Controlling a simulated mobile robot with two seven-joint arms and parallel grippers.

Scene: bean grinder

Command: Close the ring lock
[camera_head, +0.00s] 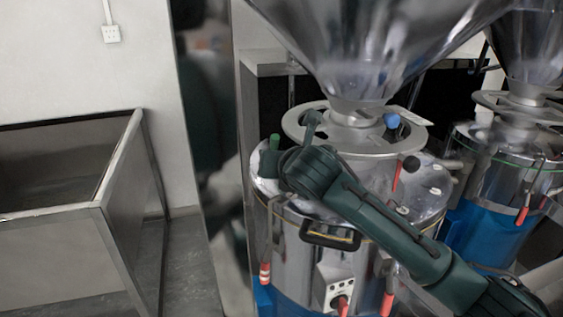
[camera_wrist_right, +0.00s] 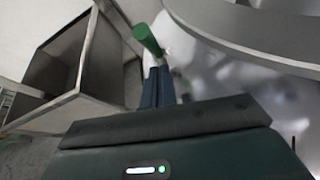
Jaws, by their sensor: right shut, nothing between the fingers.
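The grinder (camera_head: 345,250) is a shiny steel drum with a blue base under a large metal hopper (camera_head: 360,40). A flat metal ring (camera_head: 300,135) surrounds the hopper's neck. A green handle (camera_head: 275,141) stands at the left edge of the drum top. It shows close up in the right wrist view (camera_wrist_right: 147,40). My right arm crosses the drum from the lower right. My right gripper (camera_head: 270,164) is at the left side of the drum top. Its dark fingers (camera_wrist_right: 158,76) are together and empty, just below the green handle; contact is unclear. My left gripper is not in view.
Blue (camera_head: 392,120) and black (camera_head: 411,164) knobs and red-tipped levers (camera_head: 265,272) stick out around the drum. A black handle (camera_head: 330,235) is on its front. A second grinder (camera_head: 500,190) stands right. An open grey bin (camera_head: 125,200) stands left, with floor between.

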